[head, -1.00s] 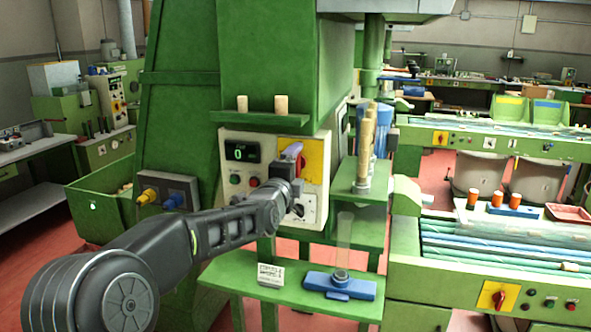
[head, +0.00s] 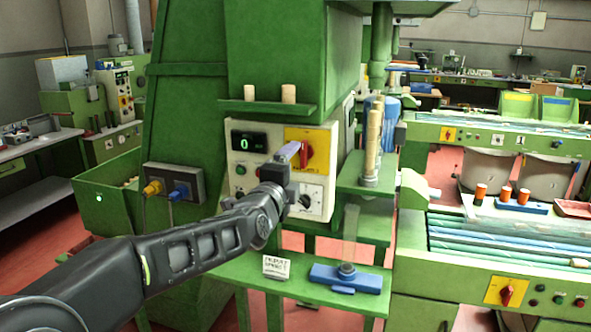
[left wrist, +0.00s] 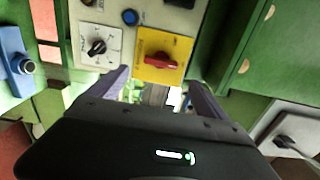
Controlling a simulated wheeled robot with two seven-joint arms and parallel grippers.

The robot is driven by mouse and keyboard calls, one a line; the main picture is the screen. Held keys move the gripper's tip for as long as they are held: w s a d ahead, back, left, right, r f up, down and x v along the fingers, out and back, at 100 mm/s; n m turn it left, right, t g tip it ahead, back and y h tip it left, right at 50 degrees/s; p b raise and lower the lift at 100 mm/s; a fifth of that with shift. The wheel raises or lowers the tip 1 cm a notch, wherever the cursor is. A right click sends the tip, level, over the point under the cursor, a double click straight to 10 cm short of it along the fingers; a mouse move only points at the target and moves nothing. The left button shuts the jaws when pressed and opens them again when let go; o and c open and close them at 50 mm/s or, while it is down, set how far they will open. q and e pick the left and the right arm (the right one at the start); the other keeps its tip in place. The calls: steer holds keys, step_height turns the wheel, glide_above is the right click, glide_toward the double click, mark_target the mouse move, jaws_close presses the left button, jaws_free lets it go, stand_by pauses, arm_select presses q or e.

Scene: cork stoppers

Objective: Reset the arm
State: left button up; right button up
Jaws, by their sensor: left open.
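My left gripper (head: 291,158) is in front of the control panel (head: 238,178) of the green machine, beside the red rotary switch (head: 305,155) on its yellow plate. In the left wrist view the two fingers of my left gripper (left wrist: 158,92) are apart, with nothing between them. The red switch (left wrist: 160,61) shows just beyond the fingertips, and its handle lies sideways in that view. A black knob (left wrist: 97,46) on a white dial is beside it. My right gripper is not in view.
A green shelf with two corks (head: 289,93) is above the panel. A stack of corks (head: 374,145) stands to the right. A blue fixture (head: 345,278) with a clear tube and a small sign (head: 277,267) sit on the lower green table. A conveyor (head: 490,235) is at the right.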

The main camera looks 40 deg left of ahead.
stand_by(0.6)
arm_select(q)
steer(key=d+f+n+g+h, duration=0.2)
steer(key=d+f+n, duration=0.35)
steer(key=f, duration=0.65)
steer(key=d+f+n+g+h, duration=0.2)
steer(key=d+f+n, duration=0.2)
steer(key=d+f, duration=0.55)
steer(key=d+f+n+g+h, duration=0.25)
steer(key=d+f+n, duration=0.2)
steer(key=f, duration=0.95)
steer(key=s+d+f+n+g+h, duration=0.1)
steer(key=s+d+f+n+g, duration=0.1)
steer(key=s+d+f, duration=0.45)
steer(key=s+d+f+n+g+h, duration=0.1)
steer(key=s+d+f+g, duration=0.2)
steer(key=f, duration=0.6)
steer(key=s+d+f+g, duration=0.1)
steer(key=s+d+f, duration=0.2)
steer(key=s, duration=0.3)
steer(key=s+d+f+g+h, duration=0.1)
steer(key=s+d+f+g, duration=0.1)
steer(key=s, duration=0.5)
steer(key=s+d+f+g, duration=0.2)
steer(key=s+d+f, duration=0.2)
steer(key=s+f, duration=0.1)
steer(key=shift+s+d+f+m, duration=0.25)
steer(key=shift+s+d+m, duration=0.15)
steer(key=shift+s, duration=0.45)
steer(key=shift+h, duration=0.25)
